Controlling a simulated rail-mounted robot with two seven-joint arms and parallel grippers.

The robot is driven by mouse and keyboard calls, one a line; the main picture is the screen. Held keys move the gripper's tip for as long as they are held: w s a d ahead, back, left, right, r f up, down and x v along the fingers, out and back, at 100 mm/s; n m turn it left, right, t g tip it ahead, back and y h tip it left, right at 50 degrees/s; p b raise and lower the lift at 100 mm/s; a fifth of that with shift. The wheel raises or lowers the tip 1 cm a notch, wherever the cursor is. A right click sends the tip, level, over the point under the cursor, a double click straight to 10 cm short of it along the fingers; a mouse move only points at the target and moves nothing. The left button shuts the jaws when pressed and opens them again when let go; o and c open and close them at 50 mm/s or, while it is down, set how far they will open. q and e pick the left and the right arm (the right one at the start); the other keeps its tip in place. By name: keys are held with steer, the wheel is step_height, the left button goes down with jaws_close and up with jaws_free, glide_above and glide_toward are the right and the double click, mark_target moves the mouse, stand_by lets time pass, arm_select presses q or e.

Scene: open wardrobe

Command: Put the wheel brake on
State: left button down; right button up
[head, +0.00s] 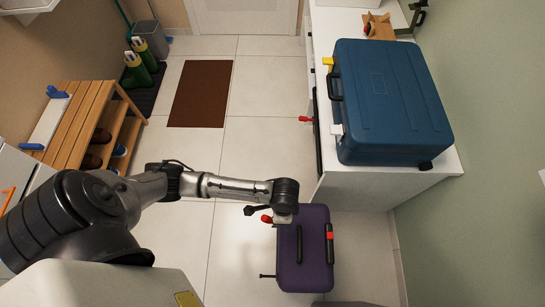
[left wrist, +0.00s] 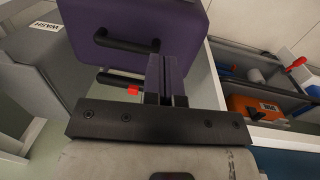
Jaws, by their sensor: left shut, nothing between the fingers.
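A purple suitcase (head: 316,275) stands on the floor tiles below the white counter; it also shows in the left wrist view (left wrist: 190,22). It has a black handle (head: 299,245) on its upper face and a second black bar along its right edge. A small red tab (head: 329,235) sits on that bar; it also shows in the left wrist view (left wrist: 133,90). I cannot tell whether this tab is the wheel brake. My left gripper (left wrist: 167,62) is shut and empty, its fingers over the suitcase and close beside the tab. In the head view my wrist hides its tips.
A blue suitcase (head: 390,100) lies on the white counter (head: 330,20). An open drawer (left wrist: 225,65) holds an orange box (left wrist: 255,108). A grey bin marked WASH (left wrist: 85,85) stands beside the suitcase.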

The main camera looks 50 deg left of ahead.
arm_select(q)
steer(key=g+y+b, duration=0.1)
steer(key=b, duration=0.4)
glide_toward(270, 218)
steer(key=shift+s+f+b, duration=0.2)
steer(key=shift+f+b, duration=0.95)
steer(key=shift+f, duration=0.35)
steer(key=shift+s+f+b, duration=0.15)
steer(key=shift+f+b, duration=0.95)
steer(key=shift+f, duration=0.35)
arm_select(e)
steer(key=shift+w+a+f, duration=0.1)
steer(key=shift+a+f, duration=0.05)
steer(key=shift+f, duration=5.55)
steer(key=shift+r, duration=0.1)
